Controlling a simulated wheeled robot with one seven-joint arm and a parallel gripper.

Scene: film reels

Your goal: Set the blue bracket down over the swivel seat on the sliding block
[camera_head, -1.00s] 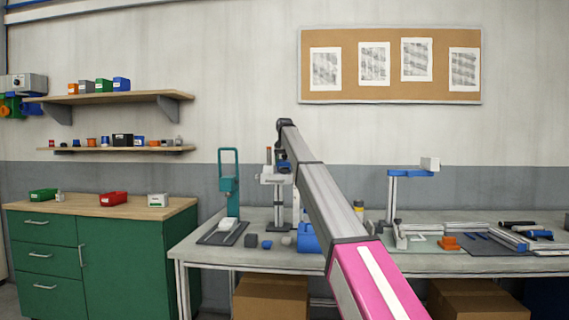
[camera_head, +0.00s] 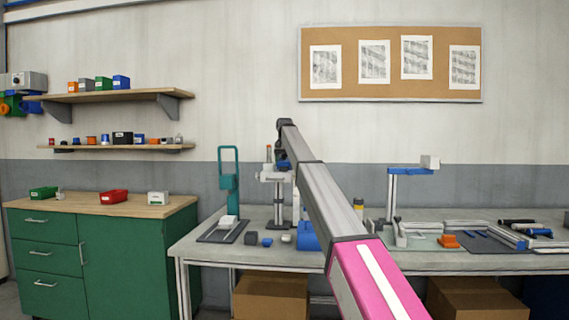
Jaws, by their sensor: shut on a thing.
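My arm reaches from the lower right up to a dark joint, and its far part drops behind the silver link, so my gripper is hidden. A blue piece (camera_head: 309,236) shows beside the silver link at bench height, partly covered by it. I cannot tell whether it is the bracket or whether it is held. A small white block (camera_head: 228,221) sits on a dark base plate (camera_head: 212,236) at the bench's left, by a teal upright frame (camera_head: 229,178). I cannot make out a swivel seat or confirm which part is the sliding block.
A grey stand (camera_head: 272,178) stands behind the arm. Small loose pieces, one a dark cube (camera_head: 250,238), lie left of the blue piece. Right of the arm are a blue-topped post (camera_head: 392,195), an orange part (camera_head: 448,241) and several tools. A green cabinet (camera_head: 120,260) stands left.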

